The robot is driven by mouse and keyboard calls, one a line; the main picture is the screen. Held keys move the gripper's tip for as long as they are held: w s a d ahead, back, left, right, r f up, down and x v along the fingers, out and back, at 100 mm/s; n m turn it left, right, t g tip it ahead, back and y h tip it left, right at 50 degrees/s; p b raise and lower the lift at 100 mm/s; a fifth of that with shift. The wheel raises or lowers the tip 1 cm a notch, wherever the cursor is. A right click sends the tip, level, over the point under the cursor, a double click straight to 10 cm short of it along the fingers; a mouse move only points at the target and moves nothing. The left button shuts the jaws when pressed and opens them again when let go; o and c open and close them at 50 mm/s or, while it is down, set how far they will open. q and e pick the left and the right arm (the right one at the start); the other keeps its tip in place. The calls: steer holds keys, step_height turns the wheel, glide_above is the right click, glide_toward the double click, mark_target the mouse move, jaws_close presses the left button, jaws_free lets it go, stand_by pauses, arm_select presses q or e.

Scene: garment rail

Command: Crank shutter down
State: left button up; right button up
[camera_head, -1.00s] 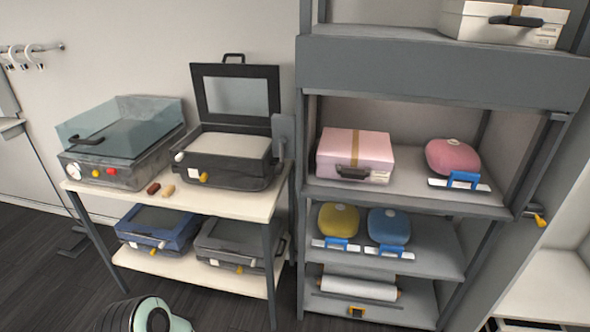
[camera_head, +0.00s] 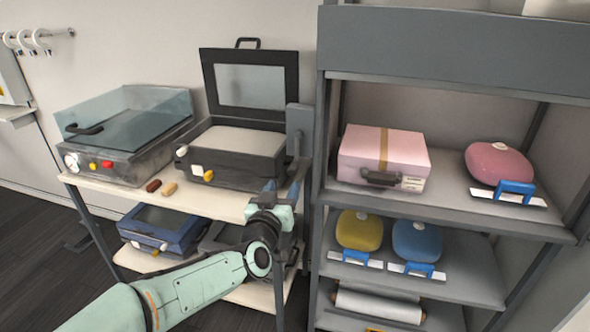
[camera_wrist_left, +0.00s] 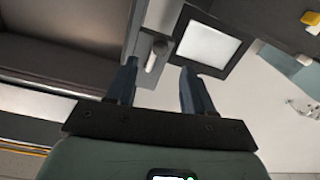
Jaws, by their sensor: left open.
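A wide grey panel (camera_head: 450,50) crosses the upper front of the shelf unit, and the bays below it stand open. It may be the shutter or its housing; I cannot tell. No crank shows clearly in the head view now. A grey bracket (camera_head: 299,118) sits on the unit's left side. My left gripper (camera_head: 283,188) is open and empty, in front of the bench's right end and below that bracket. In the left wrist view, a small pale lever-like part (camera_wrist_left: 156,55) on a grey mount appears between the open fingers, apart from them. My right gripper is out of view.
The bench (camera_head: 230,207) left of the shelf holds a clear-lidded machine (camera_head: 130,135) and an open-lidded black case (camera_head: 240,150). A pink case (camera_head: 383,160) and several coloured pouches sit on the shelves. The shelf's left post is close to my gripper.

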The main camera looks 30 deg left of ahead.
mark_target(291, 173)
arm_select(q)
steer(key=p+x, duration=0.1)
steer(key=x, duration=0.8)
steer(key=shift+w+a+f, duration=0.1)
steer(key=shift+w, duration=0.3)
jaws_close()
